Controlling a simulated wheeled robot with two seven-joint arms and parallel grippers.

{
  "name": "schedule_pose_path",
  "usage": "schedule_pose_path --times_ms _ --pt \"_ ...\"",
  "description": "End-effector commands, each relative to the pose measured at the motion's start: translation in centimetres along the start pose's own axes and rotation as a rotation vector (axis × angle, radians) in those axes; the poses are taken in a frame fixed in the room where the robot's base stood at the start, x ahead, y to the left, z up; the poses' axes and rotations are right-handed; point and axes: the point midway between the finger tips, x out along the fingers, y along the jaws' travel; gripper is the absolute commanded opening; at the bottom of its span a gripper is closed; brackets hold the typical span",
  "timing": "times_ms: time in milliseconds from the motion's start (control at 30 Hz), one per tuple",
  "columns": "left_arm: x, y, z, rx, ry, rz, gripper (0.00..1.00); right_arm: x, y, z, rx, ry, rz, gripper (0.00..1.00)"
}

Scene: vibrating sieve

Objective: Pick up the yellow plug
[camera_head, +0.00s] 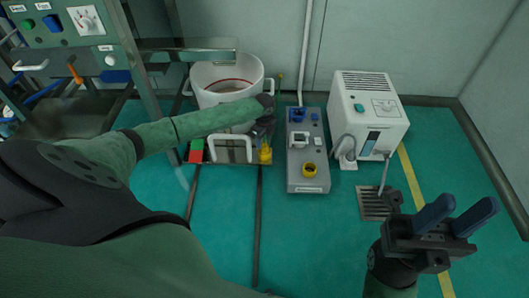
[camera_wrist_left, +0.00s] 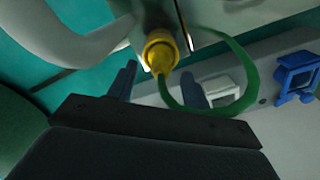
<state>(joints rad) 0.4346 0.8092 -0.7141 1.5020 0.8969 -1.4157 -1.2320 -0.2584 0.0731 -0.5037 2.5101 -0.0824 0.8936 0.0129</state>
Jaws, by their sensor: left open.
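The yellow plug (camera_head: 265,155) is at the front right of the white round vessel, left of the grey socket box. In the left wrist view the plug (camera_wrist_left: 160,52) has a green cable looping off to its right. My left gripper (camera_head: 264,132) is just above the plug, its jaws partly hidden by my arm. In the left wrist view its dark fingers (camera_wrist_left: 158,84) are apart, and the plug shows in line with the gap, just beyond the tips. No contact is visible. My right gripper (camera_head: 468,206) is open and empty at the lower right.
The grey box (camera_head: 308,184) carries blue, white and yellow sockets. A white handle (camera_head: 231,139) stands close left of the plug. The white vessel (camera_head: 228,76) is behind, a white machine (camera_head: 366,112) to the right. Green floor in front is clear.

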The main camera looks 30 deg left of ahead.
Motion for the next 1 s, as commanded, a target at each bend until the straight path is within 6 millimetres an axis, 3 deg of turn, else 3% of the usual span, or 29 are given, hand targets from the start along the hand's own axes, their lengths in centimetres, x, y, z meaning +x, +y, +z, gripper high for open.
schedule_pose_path --times_ms 300,567,800,833,1000 --pt "4.3 -0.2 -0.3 -0.001 -0.001 0.000 0.51 -2.7 -0.4 0.4 -0.013 -0.032 -0.029 0.36" --pt "4.4 -0.2 -0.3 -0.001 -0.001 0.000 0.51 -2.7 -0.5 0.5 -0.015 -0.036 -0.033 0.36" --pt "4.5 -0.2 -0.3 -0.001 -0.001 0.000 0.05 -2.7 -0.5 0.4 -0.015 -0.036 -0.033 0.36" --pt "4.5 -0.2 -0.4 -0.001 -0.001 0.000 0.02 -2.7 -0.5 0.4 -0.015 -0.036 -0.033 0.36" --pt "4.4 -0.2 -0.3 -0.001 -0.001 0.000 0.02 -2.6 -0.5 0.5 -0.015 -0.034 -0.033 0.36"
